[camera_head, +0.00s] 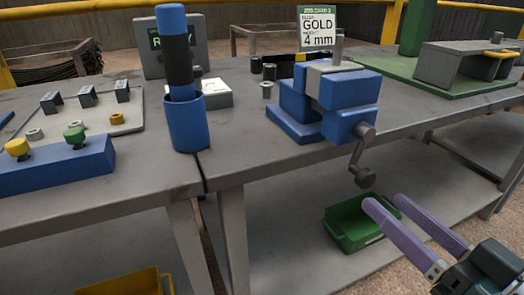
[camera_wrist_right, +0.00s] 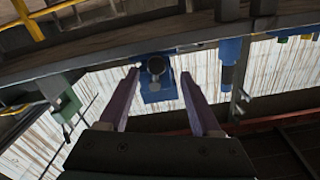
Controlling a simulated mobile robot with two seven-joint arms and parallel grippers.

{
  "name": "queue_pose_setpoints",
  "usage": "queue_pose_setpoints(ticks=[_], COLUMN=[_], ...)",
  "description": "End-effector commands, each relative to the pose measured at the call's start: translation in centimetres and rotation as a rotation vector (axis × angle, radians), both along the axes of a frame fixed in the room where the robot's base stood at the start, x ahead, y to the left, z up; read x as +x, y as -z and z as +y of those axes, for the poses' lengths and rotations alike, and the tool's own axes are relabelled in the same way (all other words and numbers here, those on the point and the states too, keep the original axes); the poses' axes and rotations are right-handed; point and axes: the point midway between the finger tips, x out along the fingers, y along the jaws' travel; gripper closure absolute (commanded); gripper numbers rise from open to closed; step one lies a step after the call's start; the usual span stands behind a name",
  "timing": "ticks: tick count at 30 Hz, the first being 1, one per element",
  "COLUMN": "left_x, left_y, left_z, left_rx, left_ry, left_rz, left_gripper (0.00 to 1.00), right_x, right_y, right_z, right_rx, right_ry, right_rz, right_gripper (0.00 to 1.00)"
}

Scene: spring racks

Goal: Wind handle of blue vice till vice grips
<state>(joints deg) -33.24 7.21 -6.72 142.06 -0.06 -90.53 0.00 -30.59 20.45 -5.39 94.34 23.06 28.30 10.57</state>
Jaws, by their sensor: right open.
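The blue vice (camera_head: 350,92) is fixed near the front edge of the right-hand bench. Its grey crank handle (camera_head: 357,152) hangs down from the front end, with a round dark knob (camera_head: 365,177) at the bottom. My right gripper (camera_head: 384,202) has two purple fingers, open and empty, just below and right of the knob in the head view. In the right wrist view the vice (camera_wrist_right: 158,92) appears beyond and between the open fingertips (camera_wrist_right: 159,74), with the round grey handle end (camera_wrist_right: 156,66) facing the camera. My left gripper is not in view.
A green bin (camera_head: 352,238) sits on the shelf below the bench. A blue cup (camera_head: 187,128) stands left of the vice. A card (camera_head: 317,28) reading GOLD 4 mm stands behind it. A blue button box (camera_head: 60,165) is at left. Space in front of the bench edge is free.

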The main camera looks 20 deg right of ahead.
Motion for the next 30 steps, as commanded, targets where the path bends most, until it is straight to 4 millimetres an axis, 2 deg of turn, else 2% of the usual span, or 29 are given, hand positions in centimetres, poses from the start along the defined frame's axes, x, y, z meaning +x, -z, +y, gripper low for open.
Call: queue_pose_setpoints(ticks=[5,12,18,29,30], left_x=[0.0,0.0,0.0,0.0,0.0], left_y=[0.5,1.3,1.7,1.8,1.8], left_z=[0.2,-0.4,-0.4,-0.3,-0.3], left_rx=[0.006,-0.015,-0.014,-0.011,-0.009], left_ry=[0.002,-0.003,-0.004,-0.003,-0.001], left_rz=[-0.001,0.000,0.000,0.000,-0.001], left_gripper=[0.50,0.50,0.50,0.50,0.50], right_x=[1.9,6.5,9.1,9.8,9.8], right_y=[-0.2,-0.1,-0.1,-0.2,-0.2], right_z=[-0.4,0.1,0.3,0.4,0.4], right_rx=[0.002,0.003,0.003,0.002,0.002], right_ry=[-0.001,-0.002,-0.001,-0.002,-0.002], right_rz=[-0.005,-0.004,-0.002,0.000,0.000], right_gripper=[0.35,0.35,0.35,0.35,0.37])
